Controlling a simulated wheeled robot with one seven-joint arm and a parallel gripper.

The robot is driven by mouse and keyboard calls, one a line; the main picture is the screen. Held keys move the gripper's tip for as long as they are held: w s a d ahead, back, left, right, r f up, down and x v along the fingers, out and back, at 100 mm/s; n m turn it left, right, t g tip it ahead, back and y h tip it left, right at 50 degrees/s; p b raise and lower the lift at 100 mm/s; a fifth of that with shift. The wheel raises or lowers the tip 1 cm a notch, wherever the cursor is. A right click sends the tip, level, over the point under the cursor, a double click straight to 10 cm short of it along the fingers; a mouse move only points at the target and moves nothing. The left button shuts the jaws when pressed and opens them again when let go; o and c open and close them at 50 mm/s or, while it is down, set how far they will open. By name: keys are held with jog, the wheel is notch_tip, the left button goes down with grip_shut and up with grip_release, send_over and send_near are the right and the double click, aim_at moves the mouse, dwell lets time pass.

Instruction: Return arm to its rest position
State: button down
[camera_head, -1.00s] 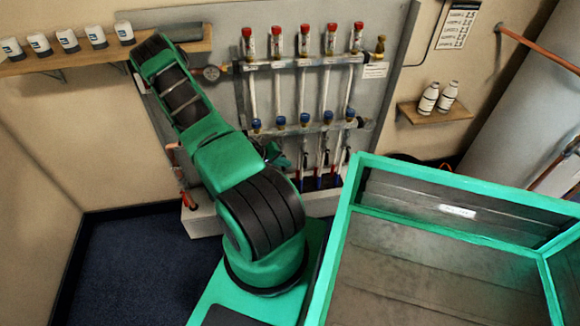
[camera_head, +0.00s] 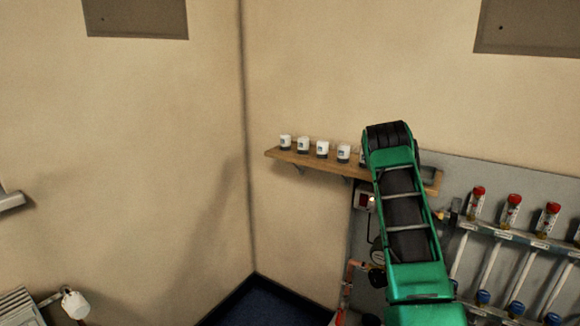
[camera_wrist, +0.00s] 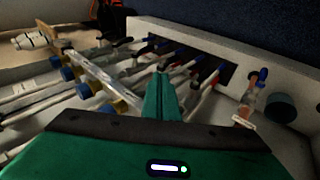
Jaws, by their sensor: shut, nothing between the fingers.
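My green and black arm rises at the right of the head view, in front of the shelf's right end and the manifold board. My gripper is hidden in the head view. In the wrist view my gripper (camera_wrist: 162,95) is shut and empty, its green fingers together. Past it in the wrist view run the manifold's pipes (camera_wrist: 95,68) with blue caps, close to the white trough (camera_wrist: 180,38). I cannot tell whether the fingers touch any pipe.
A wooden shelf (camera_head: 300,159) with several white cups (camera_head: 322,149) is on the wall left of my arm. Red-capped manifold tubes (camera_head: 511,209) stand on the board (camera_head: 465,175) at right. An orange pipe fitting (camera_head: 347,285) is below. The left wall is mostly bare.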

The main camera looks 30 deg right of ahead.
jog(key=w+a+r+n+t+y, duration=0.1)
jog(key=w+a+r, duration=0.1)
jog(key=a+r, duration=0.7)
jog(key=w+a+r+t+y, duration=0.25)
jog(key=a+r, duration=0.45)
jog(key=r, duration=0.4)
jog(key=s+a+r+n+t+y, duration=0.1)
jog(key=s+a+r, duration=0.3)
jog(key=a, duration=0.5)
jog(key=s+a+r+n+y, duration=0.1)
jog(key=s+a+r+n, duration=0.2)
jog(key=s+a+r, duration=0.2)
jog(key=a+r, duration=0.3)
jog(key=a, duration=0.1)
jog(key=shift+s+r+t, duration=0.2)
jog(key=shift+r+t, duration=0.15)
jog(key=shift+r, duration=0.05)
jog(key=shift+a+y, duration=0.1)
jog(key=shift+y, duration=0.15)
